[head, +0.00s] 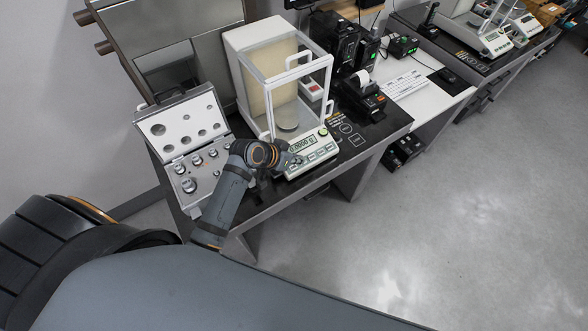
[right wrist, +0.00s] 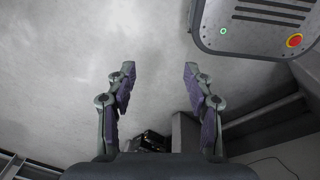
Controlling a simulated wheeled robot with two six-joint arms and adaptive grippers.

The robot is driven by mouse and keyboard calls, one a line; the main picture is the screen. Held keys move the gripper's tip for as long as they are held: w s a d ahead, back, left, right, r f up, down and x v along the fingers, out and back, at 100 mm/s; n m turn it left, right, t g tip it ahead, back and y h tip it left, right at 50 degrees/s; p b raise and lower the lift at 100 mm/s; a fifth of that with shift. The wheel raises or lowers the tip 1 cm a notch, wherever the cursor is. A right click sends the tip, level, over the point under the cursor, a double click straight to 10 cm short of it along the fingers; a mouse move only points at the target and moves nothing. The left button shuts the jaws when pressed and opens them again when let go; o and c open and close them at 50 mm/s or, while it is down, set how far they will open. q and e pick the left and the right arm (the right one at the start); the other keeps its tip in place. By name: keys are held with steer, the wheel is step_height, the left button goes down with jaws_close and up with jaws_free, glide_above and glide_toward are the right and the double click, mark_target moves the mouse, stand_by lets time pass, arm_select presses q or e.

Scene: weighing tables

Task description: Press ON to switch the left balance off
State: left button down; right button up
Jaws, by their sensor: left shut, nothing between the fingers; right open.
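The left balance (head: 233,45) stands on the dark table, a white unit with a glass draft shield and a round pan (head: 288,126) inside. Its display (head: 302,146) is lit and appears to read 0.0000 g. The front key panel (head: 318,157) is partly covered at its left end by my left gripper (head: 291,162). The left gripper is shut and empty, its tips at the panel's left side; I cannot tell whether they touch a key. The ON label is too small to read. My right gripper (right wrist: 158,72) is open and empty over grey floor in the right wrist view.
An open weight case (head: 178,128) with several metal weights lies left of the balance, close to my left arm. A small black printer (head: 361,94) stands to its right. Another balance (head: 490,38) is on a far table. The floor at right is clear.

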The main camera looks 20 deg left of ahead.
mark_target(293, 167)
arm_select(q)
steer(key=f+b, duration=0.1)
steer(key=a+f+b, duration=0.1)
steer(key=f, duration=0.1)
steer(key=w+f+b, duration=0.1)
steer(key=f+b, duration=0.1)
steer(key=shift+a+f, duration=0.25)
steer(key=shift+a, duration=0.1)
arm_select(e)
steer(key=f, duration=0.5)
steer(key=shift+w+a+f, duration=0.15)
steer(key=shift+w, duration=0.05)
steer(key=shift+s, duration=0.25)
arm_select(q)
steer(key=shift+f, duration=0.15)
steer(key=shift+w+a+f, duration=0.1)
steer(key=shift+a+f, duration=0.05)
steer(key=shift+f, duration=0.15)
arm_select(e)
steer(key=shift+f, duration=0.1)
